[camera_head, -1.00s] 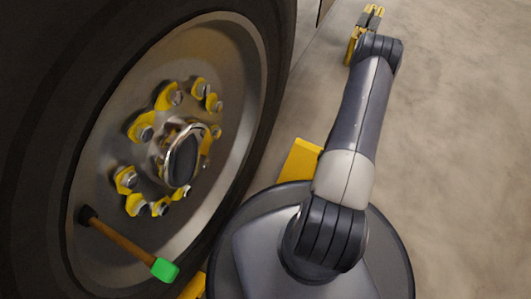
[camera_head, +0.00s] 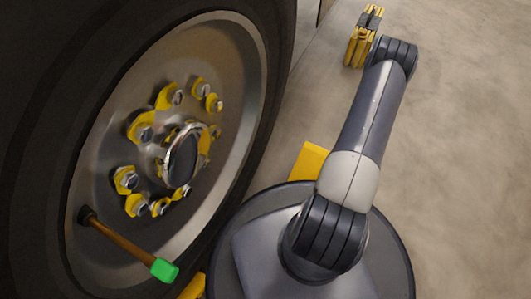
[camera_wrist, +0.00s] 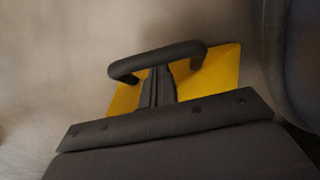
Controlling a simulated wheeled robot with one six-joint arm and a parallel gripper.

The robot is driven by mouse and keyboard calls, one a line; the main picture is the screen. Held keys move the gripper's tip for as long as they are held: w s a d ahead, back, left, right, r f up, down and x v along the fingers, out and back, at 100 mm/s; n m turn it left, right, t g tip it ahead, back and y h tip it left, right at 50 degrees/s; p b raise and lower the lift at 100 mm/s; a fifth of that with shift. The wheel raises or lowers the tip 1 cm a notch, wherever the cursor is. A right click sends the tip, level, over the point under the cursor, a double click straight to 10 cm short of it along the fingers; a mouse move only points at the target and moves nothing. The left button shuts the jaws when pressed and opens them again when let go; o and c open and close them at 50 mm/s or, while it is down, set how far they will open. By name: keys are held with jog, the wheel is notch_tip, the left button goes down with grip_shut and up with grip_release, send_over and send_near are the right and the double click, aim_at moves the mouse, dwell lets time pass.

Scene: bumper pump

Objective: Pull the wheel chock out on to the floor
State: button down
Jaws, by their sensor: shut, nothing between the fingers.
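The wheel chock (camera_wrist: 222,68) is a yellow block with a dark, arched bar handle, seen in the wrist view. My gripper (camera_wrist: 157,72) is in front of it with narrow dark fingers together and empty. The fingers overlap the handle in the picture; I cannot tell whether they touch it. In the head view a yellow and grey shape (camera_head: 361,44) shows at the far end of my arm; which part is gripper and which is chock is unclear. A yellow block (camera_head: 308,162) lies beside the tyre, partly hidden by my base.
A large wheel (camera_head: 235,130) with yellow nut markers fills the left of the head view. A green-ended wooden-handled tool (camera_head: 163,269) is in front of its rim. Another yellow piece (camera_head: 194,288) shows at the bottom edge. The concrete floor (camera_head: 460,150) at right is clear.

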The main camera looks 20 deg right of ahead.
jog(key=shift+w+a, duration=0.2)
jog(key=shift+w, duration=0.05)
notch_tip(320, 180, up, 10)
jog(key=p, duration=0.6)
dwell(0.8)
jog(key=shift+f, duration=0.1)
notch_tip(320, 180, down, 6)
jog(key=b, duration=0.4)
jog(key=shift+f, duration=0.2)
jog(key=shift+r, duration=0.1)
dwell(0.3)
